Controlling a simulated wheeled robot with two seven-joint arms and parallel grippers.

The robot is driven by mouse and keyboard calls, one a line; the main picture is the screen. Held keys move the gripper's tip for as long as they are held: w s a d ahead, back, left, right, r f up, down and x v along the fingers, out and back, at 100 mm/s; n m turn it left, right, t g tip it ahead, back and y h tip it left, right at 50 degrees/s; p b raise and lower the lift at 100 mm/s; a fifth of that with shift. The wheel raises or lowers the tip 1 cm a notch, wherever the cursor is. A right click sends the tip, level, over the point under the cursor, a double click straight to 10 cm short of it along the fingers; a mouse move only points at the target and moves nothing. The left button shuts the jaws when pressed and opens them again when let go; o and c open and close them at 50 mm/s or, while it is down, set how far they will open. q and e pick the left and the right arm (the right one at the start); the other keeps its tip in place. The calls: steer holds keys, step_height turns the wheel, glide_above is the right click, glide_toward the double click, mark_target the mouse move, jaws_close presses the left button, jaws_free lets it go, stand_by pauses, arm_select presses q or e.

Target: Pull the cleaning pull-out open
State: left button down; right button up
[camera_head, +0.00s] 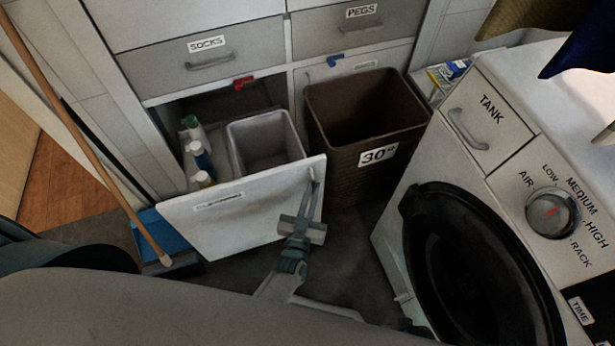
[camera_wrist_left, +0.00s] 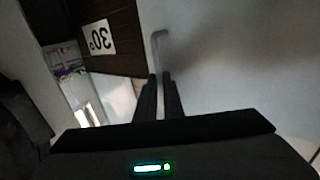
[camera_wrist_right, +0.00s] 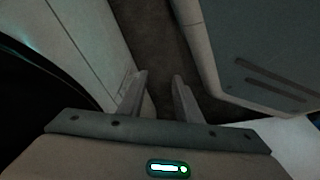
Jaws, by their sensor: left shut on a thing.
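The cleaning pull-out (camera_head: 250,217) stands open at the lower left of the cabinet, its white labelled front away from the frame. Inside are several bottles (camera_head: 200,158) and a grey bin (camera_head: 265,142). My left gripper (camera_head: 312,190) is at the right end of the front, shut on its upright handle (camera_head: 313,176). In the left wrist view the handle (camera_wrist_left: 158,45) runs between the close-set fingers (camera_wrist_left: 160,80). My right gripper (camera_wrist_right: 158,82) is open and empty in its wrist view, over the dark floor. I cannot make it out in the head view.
A brown basket marked 30° (camera_head: 345,155) stands right of the pull-out. A white machine (camera_head: 405,200) with a round dark door fills the right. A wooden stick (camera_head: 85,135) and a blue dustpan (camera_head: 152,235) are left. Drawers marked SOCKS (camera_head: 205,60) and PEGS (camera_head: 355,28) are shut above.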

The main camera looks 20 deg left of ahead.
arm_select(q)
steer(key=shift+s+d, duration=0.5)
steer(key=shift+s, duration=0.25)
steer(key=shift+s+d, duration=0.45)
steer(key=shift+s, duration=0.25)
arm_select(e)
steer(key=shift+s+r, duration=0.1)
arm_select(q)
steer(key=c, duration=1.9)
jaws_free()
